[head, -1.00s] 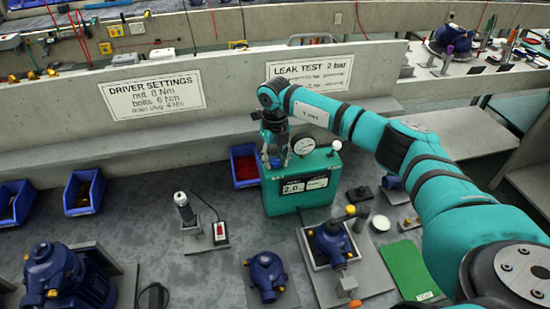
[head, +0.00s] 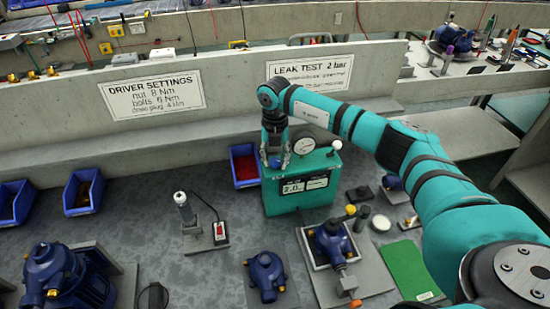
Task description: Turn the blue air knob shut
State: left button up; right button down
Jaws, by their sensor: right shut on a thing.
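A teal leak-test box (head: 300,190) stands on the bench with a round white gauge (head: 304,143) and a white-topped lever (head: 337,146) on top. My right gripper (head: 275,160) points down at the top left of the box, left of the gauge. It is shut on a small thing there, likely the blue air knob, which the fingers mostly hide. My left gripper is not in the view.
A blue pump (head: 331,242) sits in a fixture in front of the box, and another blue pump (head: 265,276) stands left of it. A blue bin (head: 245,166) is close left of the box. A green mat (head: 408,270) lies at right.

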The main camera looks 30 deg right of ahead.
aim_at(275, 161)
jog(key=m, duration=0.6)
jog(key=shift+r+p, duration=0.1)
jog(key=shift+p, duration=0.3)
jog(key=m+p, duration=0.1)
jog(key=m, duration=0.5)
jog(key=shift+w, duration=0.1)
jog(key=shift+m, duration=0.3)
jog(key=c, duration=0.9)
grip_release()
jog(key=shift+c, duration=0.2)
notch_tip(275, 161, up, 12)
